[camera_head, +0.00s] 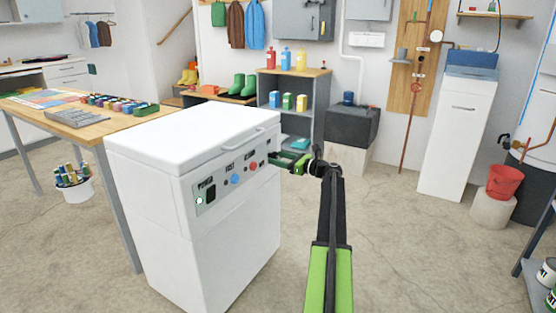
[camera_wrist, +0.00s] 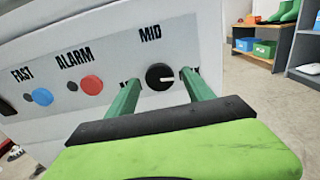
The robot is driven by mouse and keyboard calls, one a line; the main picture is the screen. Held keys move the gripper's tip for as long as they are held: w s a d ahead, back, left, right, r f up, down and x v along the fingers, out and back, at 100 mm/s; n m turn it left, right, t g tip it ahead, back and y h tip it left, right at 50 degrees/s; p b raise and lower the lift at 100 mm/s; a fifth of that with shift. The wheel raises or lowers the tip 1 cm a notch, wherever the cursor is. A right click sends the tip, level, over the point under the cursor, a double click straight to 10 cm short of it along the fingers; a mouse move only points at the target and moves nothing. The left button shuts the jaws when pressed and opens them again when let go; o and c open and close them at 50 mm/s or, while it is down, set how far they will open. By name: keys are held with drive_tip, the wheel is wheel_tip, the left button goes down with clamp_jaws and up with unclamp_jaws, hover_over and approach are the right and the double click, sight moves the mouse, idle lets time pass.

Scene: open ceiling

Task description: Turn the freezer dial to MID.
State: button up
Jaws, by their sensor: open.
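The white freezer (camera_head: 150,135) stands in the middle left of the head view, its lid shut. In the wrist view its black dial (camera_wrist: 158,76) sits below the word MID. The dial's white mark points right, toward a label partly hidden by a finger; a label on the left is also partly covered. My gripper (camera_head: 288,160) is at the right end of the freezer's control panel (camera_head: 222,178). Its two green fingers are apart, one on each side of the dial in the wrist view. I cannot tell whether they touch it.
A blue button (camera_wrist: 42,96) and a red button (camera_wrist: 91,85) lie left of the dial. A wooden table (camera_head: 110,128) stands behind the freezer at left. A grey shelf (camera_head: 312,98) stands beyond my gripper. The floor right of the freezer is clear.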

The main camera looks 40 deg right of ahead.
drive_tip(key=shift+w, duration=0.35)
drive_tip(key=shift+a, duration=0.1)
